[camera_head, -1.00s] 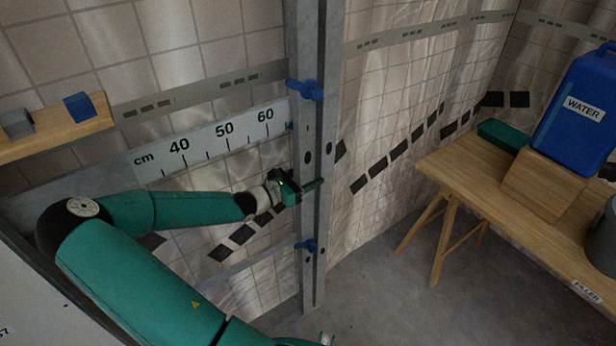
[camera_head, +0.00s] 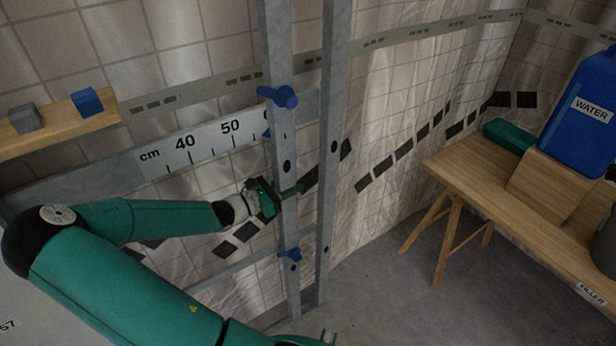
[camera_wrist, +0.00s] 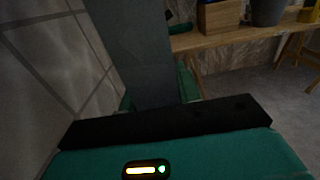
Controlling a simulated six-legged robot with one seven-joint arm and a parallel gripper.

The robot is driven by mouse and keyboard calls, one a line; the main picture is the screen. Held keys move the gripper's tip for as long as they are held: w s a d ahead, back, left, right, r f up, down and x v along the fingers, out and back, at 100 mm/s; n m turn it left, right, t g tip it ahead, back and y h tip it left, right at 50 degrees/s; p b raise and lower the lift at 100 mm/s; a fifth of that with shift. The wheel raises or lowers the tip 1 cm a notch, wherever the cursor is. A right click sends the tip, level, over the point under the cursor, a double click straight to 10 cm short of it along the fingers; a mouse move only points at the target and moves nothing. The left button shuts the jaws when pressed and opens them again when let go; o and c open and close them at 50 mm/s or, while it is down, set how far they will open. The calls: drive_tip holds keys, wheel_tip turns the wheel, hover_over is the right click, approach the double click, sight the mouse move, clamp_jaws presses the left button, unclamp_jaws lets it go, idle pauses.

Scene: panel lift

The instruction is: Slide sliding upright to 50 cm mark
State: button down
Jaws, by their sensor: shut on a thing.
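The sliding upright (camera_head: 277,150) is a tall grey metal post with blue knobs (camera_head: 278,96). It stands a little tilted in the picture, at the right end of the white cm scale (camera_head: 205,142). The 40 and 50 marks show left of it, and the upright mostly hides the 60. My gripper (camera_head: 284,190) is shut on the upright below the scale, reaching it from the left. In the wrist view the upright (camera_wrist: 137,50) rises dark grey between my green fingers (camera_wrist: 160,102).
A second grey upright (camera_head: 334,150) stands to the right, with a gap between. A wooden shelf (camera_head: 60,128) with grey and blue blocks is on the left. A wooden table (camera_head: 470,180) on the right holds a blue water can (camera_head: 580,115). Bare floor lies between.

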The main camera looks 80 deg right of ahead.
sight(277, 191)
drive_tip(key=v, duration=0.7)
drive_tip(key=shift+d, duration=0.1)
drive_tip(key=c, duration=1)
unclamp_jaws()
drive_tip(key=v, duration=1.3)
drive_tip(key=shift+w+a, duration=0.25)
drive_tip(key=shift+a, duration=0.05)
